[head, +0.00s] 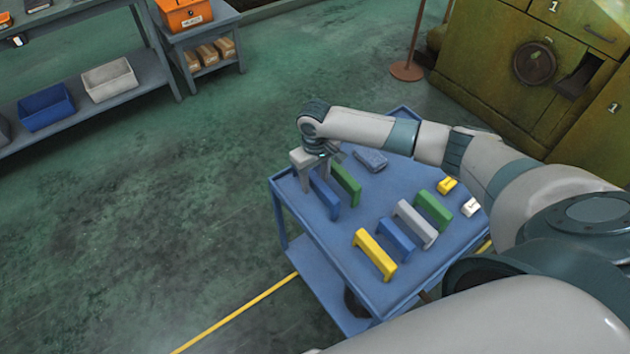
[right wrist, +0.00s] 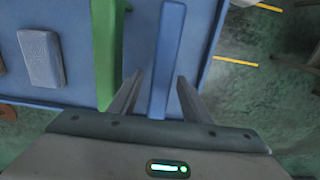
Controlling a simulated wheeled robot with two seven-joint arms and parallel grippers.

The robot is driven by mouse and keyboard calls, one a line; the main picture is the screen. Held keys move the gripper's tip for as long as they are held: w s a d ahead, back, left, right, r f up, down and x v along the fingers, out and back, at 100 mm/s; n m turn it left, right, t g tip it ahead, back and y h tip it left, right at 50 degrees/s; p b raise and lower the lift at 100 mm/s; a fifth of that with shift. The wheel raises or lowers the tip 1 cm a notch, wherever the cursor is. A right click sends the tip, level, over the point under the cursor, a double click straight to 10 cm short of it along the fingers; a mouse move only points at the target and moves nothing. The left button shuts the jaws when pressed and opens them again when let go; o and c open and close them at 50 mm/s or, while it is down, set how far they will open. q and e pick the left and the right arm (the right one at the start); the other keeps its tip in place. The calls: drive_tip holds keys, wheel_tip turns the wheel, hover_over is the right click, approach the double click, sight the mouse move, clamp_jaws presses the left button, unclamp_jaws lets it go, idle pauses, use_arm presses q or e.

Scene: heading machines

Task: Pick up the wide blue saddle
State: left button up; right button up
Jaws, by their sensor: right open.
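A blue saddle (head: 325,196) stands at the left end of the blue cart's top (head: 335,238), under my right gripper (head: 315,178). In the right wrist view this blue saddle (right wrist: 167,50) lies lengthwise between the two spread fingers (right wrist: 159,88), with a gap on each side. The right gripper is open and holds nothing. A second blue saddle (head: 396,240) stands nearer the front, between a yellow and a grey one. I cannot tell surely which blue one is wider. My left gripper is not in view.
A green saddle (head: 345,184) stands close beside the blue one, near a finger. A grey-blue block (head: 371,160) lies behind it. Yellow (head: 374,255), grey (head: 416,223) and green (head: 433,209) saddles stand to the right. Small yellow (head: 447,185) and white (head: 471,207) pieces lie at the right edge.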

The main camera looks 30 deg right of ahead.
idle(0.3)
clamp_jaws()
drive_tip(key=shift+r, duration=0.1)
wheel_tip(320, 180, up, 9)
drive_tip(key=b, duration=0.2)
drive_tip(key=shift+f+b, duration=0.2)
drive_tip(key=shift+b, duration=0.1)
drive_tip(key=shift+r, duration=0.65)
